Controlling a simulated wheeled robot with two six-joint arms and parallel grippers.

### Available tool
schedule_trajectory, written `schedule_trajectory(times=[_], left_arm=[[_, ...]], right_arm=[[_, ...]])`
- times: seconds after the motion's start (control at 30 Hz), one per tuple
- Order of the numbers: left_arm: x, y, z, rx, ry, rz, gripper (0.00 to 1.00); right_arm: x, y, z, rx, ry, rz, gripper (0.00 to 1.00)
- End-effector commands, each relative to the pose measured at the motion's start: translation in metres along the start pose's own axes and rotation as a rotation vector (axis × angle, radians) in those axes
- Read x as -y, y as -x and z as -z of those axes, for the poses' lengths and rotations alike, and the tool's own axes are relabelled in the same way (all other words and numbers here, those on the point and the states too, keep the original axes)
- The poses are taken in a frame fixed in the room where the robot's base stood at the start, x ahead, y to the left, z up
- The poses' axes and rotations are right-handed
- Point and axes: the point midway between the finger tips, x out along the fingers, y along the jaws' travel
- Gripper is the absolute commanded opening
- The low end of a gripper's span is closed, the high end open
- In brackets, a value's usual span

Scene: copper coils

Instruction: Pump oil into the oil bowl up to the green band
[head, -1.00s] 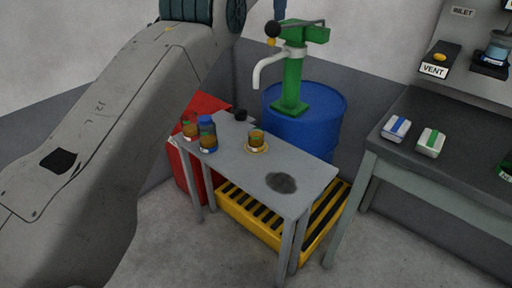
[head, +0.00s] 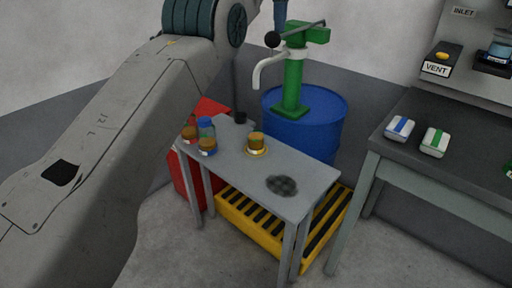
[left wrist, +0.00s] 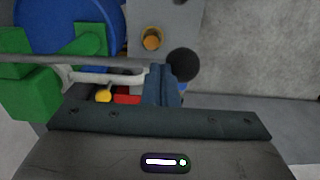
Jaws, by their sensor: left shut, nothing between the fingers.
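The oil bowl (head: 256,142), amber-coloured, stands on a yellow ring on the small grey table (head: 308,188). Its green band and level are too small to read. The green pump (head: 293,80) stands on a blue drum (head: 328,111) behind the table, its white spout (head: 263,72) pointing toward the table. A lever with a black ball knob (head: 272,39) reaches out from the pump top. My left gripper (head: 280,20) is shut and empty, its fingertips just above the knob. In the left wrist view the fingers (left wrist: 162,85) show beside the knob (left wrist: 183,65); contact is unclear. My right gripper is out of view.
Jars with amber contents, one with a blue top (head: 207,138), stand at the table's left end near a small black object (head: 240,118). A dark stain (head: 282,185) marks the table. A yellow-black striped platform (head: 262,224) lies below. A workbench (head: 400,145) stands right.

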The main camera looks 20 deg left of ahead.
Motion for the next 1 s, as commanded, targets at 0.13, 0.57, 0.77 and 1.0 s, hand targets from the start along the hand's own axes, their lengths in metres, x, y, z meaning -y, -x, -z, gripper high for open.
schedule_trajectory(times=[0.13, 0.57, 0.77, 1.0], left_arm=[[0.000, -0.006, 0.000, 0.001, 0.000, 0.003, 0.00], [0.000, -0.020, 0.000, 0.001, 0.000, 0.003, 0.00], [0.000, -0.025, 0.000, 0.001, 0.000, 0.003, 0.00], [0.000, -0.026, 0.000, 0.001, 0.000, 0.003, 0.00]], right_arm=[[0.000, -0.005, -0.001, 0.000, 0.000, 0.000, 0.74], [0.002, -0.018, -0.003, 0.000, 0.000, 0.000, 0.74], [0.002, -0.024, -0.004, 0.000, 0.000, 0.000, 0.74], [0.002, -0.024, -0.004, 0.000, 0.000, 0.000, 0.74]])
